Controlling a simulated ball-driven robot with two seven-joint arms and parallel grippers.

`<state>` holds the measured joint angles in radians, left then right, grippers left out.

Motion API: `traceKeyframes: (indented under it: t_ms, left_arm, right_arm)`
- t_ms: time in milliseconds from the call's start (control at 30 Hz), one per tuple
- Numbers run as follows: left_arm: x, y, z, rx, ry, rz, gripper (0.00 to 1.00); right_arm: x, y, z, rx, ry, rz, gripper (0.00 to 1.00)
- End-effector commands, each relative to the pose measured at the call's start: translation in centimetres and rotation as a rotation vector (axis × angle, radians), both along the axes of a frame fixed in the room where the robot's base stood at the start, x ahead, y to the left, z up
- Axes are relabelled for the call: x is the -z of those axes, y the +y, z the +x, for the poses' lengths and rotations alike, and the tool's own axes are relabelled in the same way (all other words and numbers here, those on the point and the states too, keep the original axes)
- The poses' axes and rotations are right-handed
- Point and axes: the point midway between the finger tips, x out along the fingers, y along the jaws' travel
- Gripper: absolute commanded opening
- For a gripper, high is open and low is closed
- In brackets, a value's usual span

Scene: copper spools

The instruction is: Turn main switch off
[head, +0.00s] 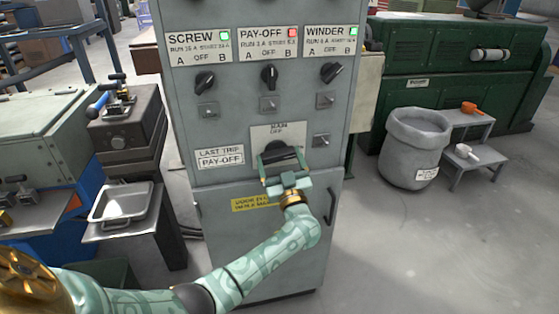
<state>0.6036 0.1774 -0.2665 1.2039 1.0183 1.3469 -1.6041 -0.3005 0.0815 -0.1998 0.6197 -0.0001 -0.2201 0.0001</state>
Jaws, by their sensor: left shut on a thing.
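The main switch (280,152) is a dark rotary handle on a light plate on the lower front of the grey control cabinet (232,110). The plate reads MAIN with OFF below it. My left gripper (284,162) is at the switch, its two fingers on either side of the handle and shut on it. The gripper hides the lower part of the plate, and I cannot tell exactly which way the handle points. My right gripper is not in view.
Above are three black selector knobs marked SCREW (204,81), PAY-OFF (269,75) and WINDER (331,72), with green, red and green lamps. A metal tray (121,205) stands at left. A grey bin (415,150) and small steps (470,155) stand at right. Floor at lower right is clear.

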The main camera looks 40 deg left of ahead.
Motion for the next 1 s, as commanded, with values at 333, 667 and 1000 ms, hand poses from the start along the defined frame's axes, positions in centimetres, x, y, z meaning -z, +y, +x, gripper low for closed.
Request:
traceKeyframes:
  t_ms: [333, 667, 1000]
  left_arm:
    - [0.19, -0.29, 0.15, 0.0, -0.231, -0.205, 0.61]
    - [0.03, -0.38, 0.27, -0.001, -0.469, -0.408, 0.61]
    - [-0.17, -0.48, 0.33, -0.002, -0.716, -0.618, 0.61]
  right_arm:
    - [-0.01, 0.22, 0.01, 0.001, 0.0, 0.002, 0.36]
    - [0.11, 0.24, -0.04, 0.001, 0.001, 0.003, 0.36]
    - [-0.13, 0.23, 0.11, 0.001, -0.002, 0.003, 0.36]
